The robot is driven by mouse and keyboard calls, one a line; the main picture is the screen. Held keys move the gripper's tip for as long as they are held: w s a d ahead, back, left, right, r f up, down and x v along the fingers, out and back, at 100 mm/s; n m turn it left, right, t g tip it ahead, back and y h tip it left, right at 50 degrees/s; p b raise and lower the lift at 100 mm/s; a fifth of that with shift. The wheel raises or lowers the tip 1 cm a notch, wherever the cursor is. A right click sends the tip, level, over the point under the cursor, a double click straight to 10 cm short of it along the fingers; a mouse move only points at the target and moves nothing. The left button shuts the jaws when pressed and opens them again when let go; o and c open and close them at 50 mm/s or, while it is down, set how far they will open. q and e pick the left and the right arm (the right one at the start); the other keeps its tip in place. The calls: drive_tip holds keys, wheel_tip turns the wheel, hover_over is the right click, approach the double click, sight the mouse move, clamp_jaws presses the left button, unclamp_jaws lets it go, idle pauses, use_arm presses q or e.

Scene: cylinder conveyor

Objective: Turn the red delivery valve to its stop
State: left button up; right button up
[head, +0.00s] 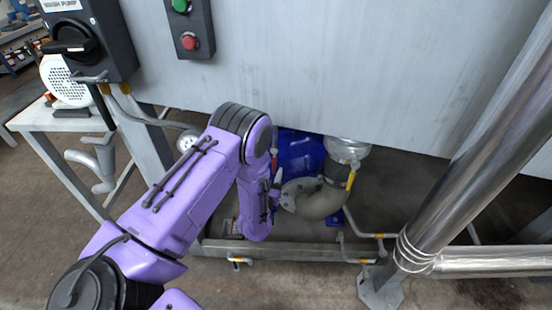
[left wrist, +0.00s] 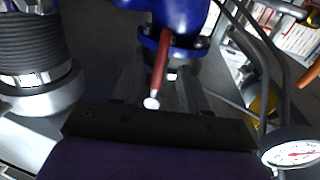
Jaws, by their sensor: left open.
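The red delivery valve lever (left wrist: 162,62) shows in the left wrist view as a red bar with a pale rounded tip, below a blue valve body (left wrist: 182,14). My left gripper (left wrist: 158,84) is open, with a grey finger on either side of the lever. I cannot tell whether either finger touches it. In the head view my left gripper (head: 273,192) is mostly hidden behind my purple forearm, beside the blue pump casing (head: 300,152). The lever is not clear there. My right gripper is not in view.
A pressure gauge (left wrist: 292,150) is close at the right in the left wrist view, and a ribbed metal hose (left wrist: 30,45) at the left. In the head view a grey panel (head: 330,70) overhangs the pump. A shiny pipe (head: 478,150) stands at the right.

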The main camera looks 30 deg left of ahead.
sight(274, 167)
use_arm(q)
drive_tip(key=x, duration=0.6)
drive_tip(key=shift+w, duration=0.1)
clamp_jaws()
